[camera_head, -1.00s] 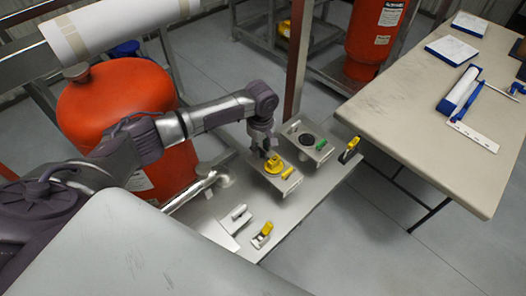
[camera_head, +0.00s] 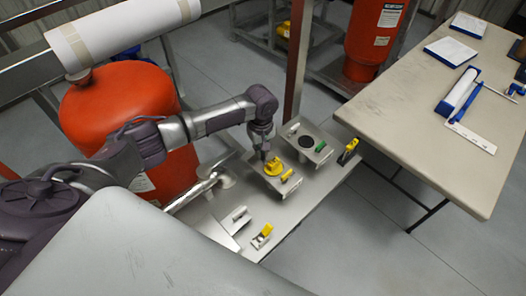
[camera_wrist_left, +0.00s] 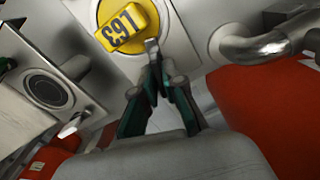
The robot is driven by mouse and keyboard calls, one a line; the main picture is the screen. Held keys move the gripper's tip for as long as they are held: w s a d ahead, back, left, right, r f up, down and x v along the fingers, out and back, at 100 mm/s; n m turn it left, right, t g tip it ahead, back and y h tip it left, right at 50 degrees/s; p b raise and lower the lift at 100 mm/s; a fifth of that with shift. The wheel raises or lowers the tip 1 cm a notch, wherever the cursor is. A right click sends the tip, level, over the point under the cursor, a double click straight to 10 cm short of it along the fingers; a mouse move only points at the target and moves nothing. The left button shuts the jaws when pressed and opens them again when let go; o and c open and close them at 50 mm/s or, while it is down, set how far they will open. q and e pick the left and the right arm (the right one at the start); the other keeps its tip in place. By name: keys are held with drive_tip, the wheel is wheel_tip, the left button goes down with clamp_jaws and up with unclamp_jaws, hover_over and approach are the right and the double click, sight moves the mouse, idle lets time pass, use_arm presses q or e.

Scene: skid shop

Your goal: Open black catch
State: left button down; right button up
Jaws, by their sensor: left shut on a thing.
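In the left wrist view my left gripper (camera_wrist_left: 153,58) is shut on a small grey metal tab (camera_wrist_left: 152,45) beside the yellow knob (camera_wrist_left: 128,25), which is marked 163. The tab is largely hidden by the fingers. A black and yellow catch (camera_head: 348,151) stands at the right edge of the bench, apart from the gripper. I cannot tell whether the held tab belongs to a black catch. My right gripper is not in view.
A second plate with a black disc (camera_head: 306,141) and a green catch (camera_head: 322,146) is behind. A yellow and white catch (camera_head: 262,236) and a white one (camera_head: 239,212) are in front. A pipe (camera_head: 195,190) and a red tank (camera_head: 105,110) stand left.

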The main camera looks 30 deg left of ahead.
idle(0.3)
use_arm(q)
drive_tip(key=shift+r+m+p, duration=0.1)
drive_tip(key=shift+m+p, duration=0.25)
drive_tip(key=shift+m, duration=1.55)
